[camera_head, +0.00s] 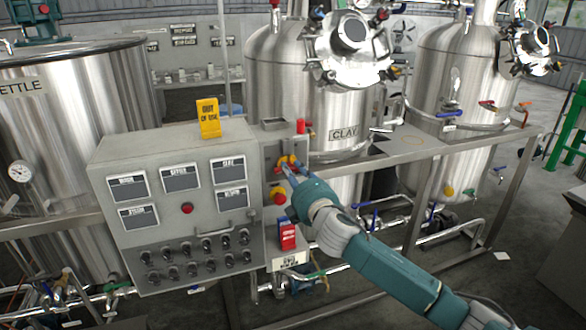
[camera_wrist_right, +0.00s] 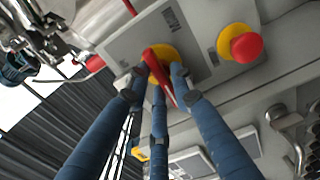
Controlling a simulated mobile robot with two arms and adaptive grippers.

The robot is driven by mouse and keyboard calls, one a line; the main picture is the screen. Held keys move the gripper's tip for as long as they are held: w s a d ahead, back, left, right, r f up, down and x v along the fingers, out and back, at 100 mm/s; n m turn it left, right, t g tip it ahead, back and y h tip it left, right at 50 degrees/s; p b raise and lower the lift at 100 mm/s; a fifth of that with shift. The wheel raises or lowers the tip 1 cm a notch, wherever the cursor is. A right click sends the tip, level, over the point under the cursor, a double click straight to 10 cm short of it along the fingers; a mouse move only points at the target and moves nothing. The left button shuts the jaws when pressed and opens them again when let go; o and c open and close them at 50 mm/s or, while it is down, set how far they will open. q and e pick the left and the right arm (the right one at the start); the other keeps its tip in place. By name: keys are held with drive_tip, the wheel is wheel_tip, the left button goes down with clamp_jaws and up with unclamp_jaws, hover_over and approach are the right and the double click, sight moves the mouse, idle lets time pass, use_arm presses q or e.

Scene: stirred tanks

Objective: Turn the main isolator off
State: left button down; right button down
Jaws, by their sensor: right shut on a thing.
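The main isolator is a red rotary handle on a yellow disc (camera_head: 283,160), on the grey box at the right end of the control panel. In the right wrist view the red handle (camera_wrist_right: 158,66) crosses the yellow disc at a slant. My right gripper (camera_head: 289,170) reaches it from the lower right. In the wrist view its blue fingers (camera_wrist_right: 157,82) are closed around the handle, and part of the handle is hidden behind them. My left gripper is not in view.
A red mushroom button on a yellow collar (camera_head: 279,195) sits just below the isolator, and it shows close by in the wrist view (camera_wrist_right: 246,46). A yellow "out of use" sign (camera_head: 209,118) stands on the panel (camera_head: 120,160). A steel tank marked "Clay" (camera_head: 290,85) stands behind.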

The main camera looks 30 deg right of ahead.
drive_tip(key=shift+r+n, duration=0.35)
drive_tip(key=shift+n, duration=0.15)
drive_tip(key=c, duration=1.6)
unclamp_jaws()
drive_tip(key=shift+c, duration=0.2)
drive_tip(key=shift+f, duration=0.15)
drive_tip(key=v, duration=1.2)
drive_tip(key=shift+d+f, duration=0.1)
drive_tip(key=shift+f, duration=0.05)
